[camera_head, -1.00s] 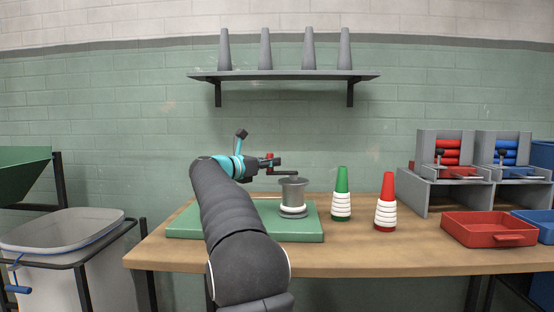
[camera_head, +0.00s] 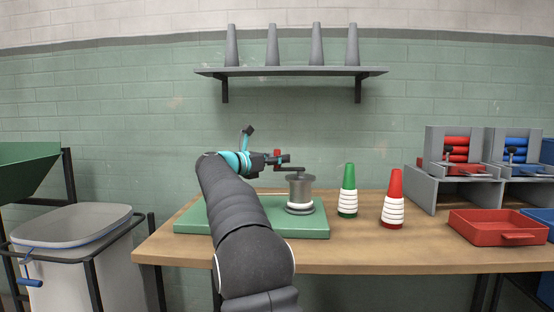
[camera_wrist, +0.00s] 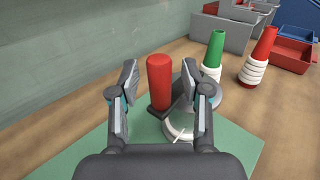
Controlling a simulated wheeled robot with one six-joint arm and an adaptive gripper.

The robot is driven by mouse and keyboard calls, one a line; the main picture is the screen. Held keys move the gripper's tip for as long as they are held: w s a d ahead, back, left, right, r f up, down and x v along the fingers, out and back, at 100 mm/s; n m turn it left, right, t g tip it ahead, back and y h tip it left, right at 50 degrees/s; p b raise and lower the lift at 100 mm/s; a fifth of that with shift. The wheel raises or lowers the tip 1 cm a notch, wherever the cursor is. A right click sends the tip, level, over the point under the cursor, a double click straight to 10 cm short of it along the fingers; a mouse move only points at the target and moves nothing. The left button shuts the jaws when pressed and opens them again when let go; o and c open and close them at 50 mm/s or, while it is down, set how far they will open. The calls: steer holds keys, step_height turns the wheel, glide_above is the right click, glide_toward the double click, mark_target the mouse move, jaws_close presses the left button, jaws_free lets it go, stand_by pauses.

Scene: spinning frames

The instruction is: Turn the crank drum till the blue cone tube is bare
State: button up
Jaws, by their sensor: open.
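The grey crank drum (camera_head: 300,190) stands upright on a green base plate (camera_head: 312,229) on the table. Its upright red crank handle (camera_wrist: 159,82) stands between my fingers in the wrist view, on a dark crank arm (camera_wrist: 158,111). My gripper (camera_wrist: 166,84) is open around the handle, with a gap visible on the left side; contact on the right cannot be told. In the head view the handle (camera_head: 277,153) shows small by my gripper (camera_head: 283,158). White yarn (camera_head: 300,208) shows low on the drum. I see no blue cone tube.
A green cone (camera_head: 349,177) and a red cone (camera_head: 396,184), both wound with white, stand right of the plate. Further right are a red tray (camera_head: 497,238) and grey racks (camera_head: 429,191) of red and blue rolls. A shelf (camera_head: 292,72) holds several grey cones. A bin (camera_head: 75,226) stands left.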

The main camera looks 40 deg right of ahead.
steer(key=shift+a, duration=0.1)
steer(key=a, duration=1.1)
steer(key=shift+s+a, duration=0.4)
